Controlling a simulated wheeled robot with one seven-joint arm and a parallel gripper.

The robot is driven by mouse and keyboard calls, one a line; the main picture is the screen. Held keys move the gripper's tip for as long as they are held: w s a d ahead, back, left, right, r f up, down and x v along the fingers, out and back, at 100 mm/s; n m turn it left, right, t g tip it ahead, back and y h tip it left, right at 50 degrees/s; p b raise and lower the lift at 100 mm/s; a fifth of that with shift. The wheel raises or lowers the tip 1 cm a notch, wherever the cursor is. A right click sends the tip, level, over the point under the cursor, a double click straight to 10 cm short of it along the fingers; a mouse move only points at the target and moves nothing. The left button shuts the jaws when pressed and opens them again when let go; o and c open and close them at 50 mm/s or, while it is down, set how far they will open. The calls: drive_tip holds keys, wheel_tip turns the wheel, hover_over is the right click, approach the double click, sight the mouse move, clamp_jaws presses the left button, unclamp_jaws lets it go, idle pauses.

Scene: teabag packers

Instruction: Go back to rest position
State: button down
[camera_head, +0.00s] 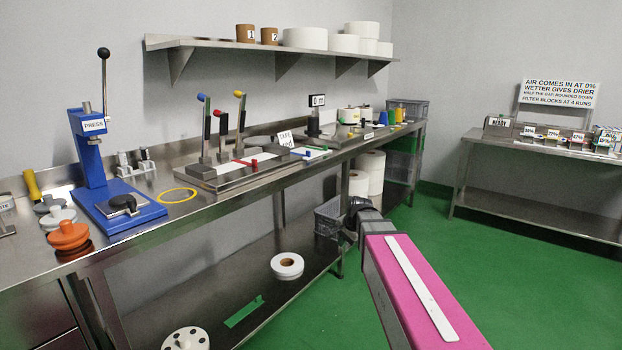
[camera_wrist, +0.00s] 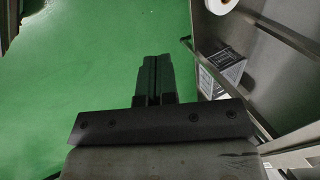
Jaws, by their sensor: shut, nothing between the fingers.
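My gripper (camera_wrist: 153,80) shows in the wrist view with its two dark fingers together and nothing between them. It points down over the green floor (camera_wrist: 100,60). In the head view my pink arm reaches forward from the lower right, and its dark wrist end is beside the workbench's front edge, near the grey crate under the bench. The fingertips are hard to make out in the head view.
A long steel workbench (camera_head: 225,203) runs along the left, with a blue press (camera_head: 92,165) and levers on it. Its lower shelf holds a white roll (camera_head: 287,265). A grey crate (camera_head: 328,217) stands close to my wrist. Green floor (camera_head: 520,290) is clear to the right.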

drive_tip(key=s+d+f+n+g+h, duration=0.1)
drive_tip(key=s+d+f+n, duration=0.2)
drive_tip(key=s+f, duration=0.4)
drive_tip(key=s+d+f+n+g+h, duration=0.2)
drive_tip(key=s+d+f+n, duration=0.2)
drive_tip(key=s, duration=0.6)
wheel_tip(320, 180, down, 3)
drive_tip(key=shift+s+d+r+n, duration=0.15)
drive_tip(key=shift+s+n, duration=0.25)
drive_tip(key=shift+n, duration=0.4)
